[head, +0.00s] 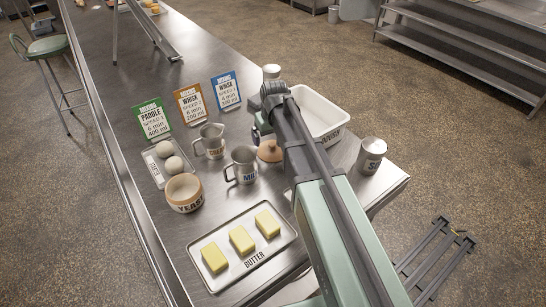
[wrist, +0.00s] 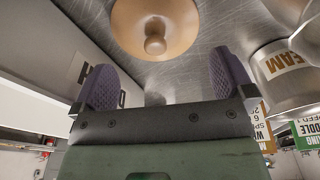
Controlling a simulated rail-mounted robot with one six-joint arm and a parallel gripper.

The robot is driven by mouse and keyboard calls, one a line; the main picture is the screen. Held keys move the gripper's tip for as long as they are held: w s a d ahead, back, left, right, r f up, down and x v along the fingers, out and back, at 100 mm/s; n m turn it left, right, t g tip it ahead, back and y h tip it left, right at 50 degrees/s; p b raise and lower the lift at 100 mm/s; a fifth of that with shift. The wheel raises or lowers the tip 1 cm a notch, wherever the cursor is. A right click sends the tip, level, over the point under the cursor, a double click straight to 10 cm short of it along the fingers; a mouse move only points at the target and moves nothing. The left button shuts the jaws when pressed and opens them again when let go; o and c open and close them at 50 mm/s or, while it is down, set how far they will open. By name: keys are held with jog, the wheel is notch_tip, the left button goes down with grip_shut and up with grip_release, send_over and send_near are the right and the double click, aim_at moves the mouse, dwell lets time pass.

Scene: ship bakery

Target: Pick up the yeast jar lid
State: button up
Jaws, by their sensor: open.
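The yeast jar lid (head: 270,152), round and tan with a knob, lies on the steel counter beside the dough tub, partly hidden by my arm. In the wrist view the lid (wrist: 178,22) is at the top centre, its knob pointing toward the camera. My gripper (wrist: 160,62) is open, its two purple fingers spread either side of the knob's line. The lid appears just beyond the fingertips, with nothing between them. In the head view my arm mostly hides the gripper. The yeast jar (head: 184,194) stands uncovered at the left.
Two metal jugs (head: 242,165) (head: 210,142) stand left of the lid; one looms close at right in the wrist view (wrist: 280,72). The white dough tub (head: 322,118) is right of my arm.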

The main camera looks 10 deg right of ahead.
aim_at(272, 144)
jog(key=f+b, duration=0.5)
jog(key=shift+w+d+f, duration=0.15)
jog(key=shift+w, duration=0.15)
jog(key=shift+r, duration=0.25)
jog(key=shift+c, duration=0.2)
jog(key=shift+s, duration=0.1)
jog(key=c, duration=0.9)
jog(key=shift+c, duration=0.2)
